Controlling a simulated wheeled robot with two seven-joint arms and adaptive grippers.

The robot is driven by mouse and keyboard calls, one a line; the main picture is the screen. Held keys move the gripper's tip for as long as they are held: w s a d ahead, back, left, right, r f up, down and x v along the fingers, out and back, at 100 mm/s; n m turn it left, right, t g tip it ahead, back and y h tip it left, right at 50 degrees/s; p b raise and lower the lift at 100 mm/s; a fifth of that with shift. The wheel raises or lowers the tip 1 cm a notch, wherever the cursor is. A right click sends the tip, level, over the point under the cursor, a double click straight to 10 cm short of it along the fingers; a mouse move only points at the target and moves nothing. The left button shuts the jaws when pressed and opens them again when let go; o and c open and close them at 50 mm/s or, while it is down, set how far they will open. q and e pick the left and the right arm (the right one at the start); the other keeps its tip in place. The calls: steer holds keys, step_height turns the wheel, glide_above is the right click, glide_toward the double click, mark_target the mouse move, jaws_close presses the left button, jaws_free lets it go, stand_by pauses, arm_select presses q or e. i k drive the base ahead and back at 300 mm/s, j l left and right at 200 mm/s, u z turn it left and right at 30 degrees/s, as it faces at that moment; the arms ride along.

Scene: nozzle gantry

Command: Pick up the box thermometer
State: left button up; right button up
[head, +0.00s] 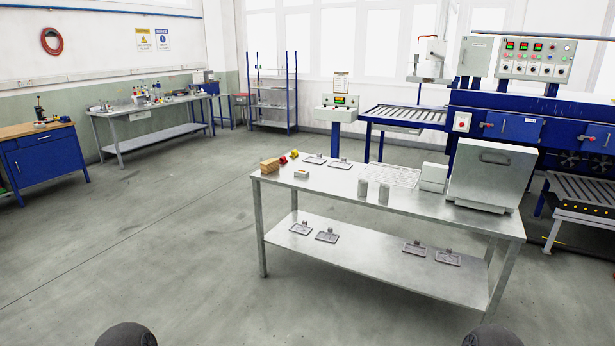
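No object in the head view can be made out for certain as the box thermometer. A small white box with an orange mark (301,174) lies near the left end of the steel table (335,188); its details are too small to read. A plain white box (433,177) stands farther right, beside a large grey box with a handle (492,172). Neither of my grippers is in view. Only two dark rounded parts of mine show at the bottom edge, far from the table.
A blue machine (515,127) stands behind. The floor (150,245) in front and left is clear.

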mark_target(301, 173)
steer(key=i+l+u, duration=0.1)
steer(key=i, duration=1.5)
steer(key=i+j, duration=0.35)
steer(key=i, duration=0.15)
steer(key=i+j, duration=0.3)
steer(key=i, duration=0.15)
steer(key=i+j, duration=0.35)
steer(key=i, duration=0.15)
